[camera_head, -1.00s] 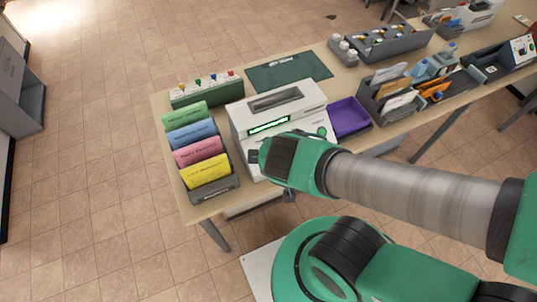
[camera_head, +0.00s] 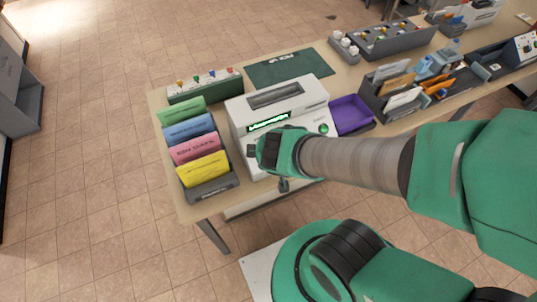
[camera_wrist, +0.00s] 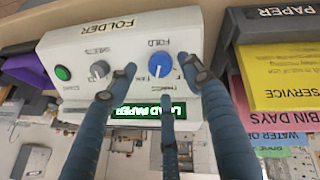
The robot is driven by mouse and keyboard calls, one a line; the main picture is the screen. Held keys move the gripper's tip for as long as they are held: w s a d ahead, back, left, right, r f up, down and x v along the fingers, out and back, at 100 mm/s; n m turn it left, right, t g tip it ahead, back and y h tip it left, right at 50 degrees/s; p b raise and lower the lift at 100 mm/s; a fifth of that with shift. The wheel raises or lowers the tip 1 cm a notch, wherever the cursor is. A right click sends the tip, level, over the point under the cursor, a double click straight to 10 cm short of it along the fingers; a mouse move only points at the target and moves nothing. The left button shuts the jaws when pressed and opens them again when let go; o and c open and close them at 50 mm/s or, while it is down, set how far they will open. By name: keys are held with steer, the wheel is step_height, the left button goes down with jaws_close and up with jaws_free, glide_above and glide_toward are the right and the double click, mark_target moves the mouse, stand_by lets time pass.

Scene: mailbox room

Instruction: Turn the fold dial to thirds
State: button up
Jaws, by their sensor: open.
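The white folder machine (camera_head: 250,112) stands on the table in the head view, its front partly hidden by my wrist. In the wrist view the machine's front panel (camera_wrist: 125,40) appears upside down. The blue fold dial (camera_wrist: 160,64) is on this panel, with small lettering around it that is hard to read; I cannot tell which mark it points to. My gripper (camera_wrist: 159,71) is open, with its fingertips on either side of the dial. I see no clear grip on it. In the head view the dial is hidden.
A grey size knob (camera_wrist: 99,69) and a green button (camera_wrist: 62,73) sit beside the dial. A lit green display (camera_wrist: 150,110) reads "LOAD PAPER". A rack of coloured papers (camera_head: 205,165) and a purple tray (camera_head: 350,113) flank the machine.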

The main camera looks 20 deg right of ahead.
steer(key=shift+b+x, duration=0.7)
steer(key=shift+x, duration=1.5)
steer(key=shift+f, duration=0.1)
steer(key=c, duration=1.1)
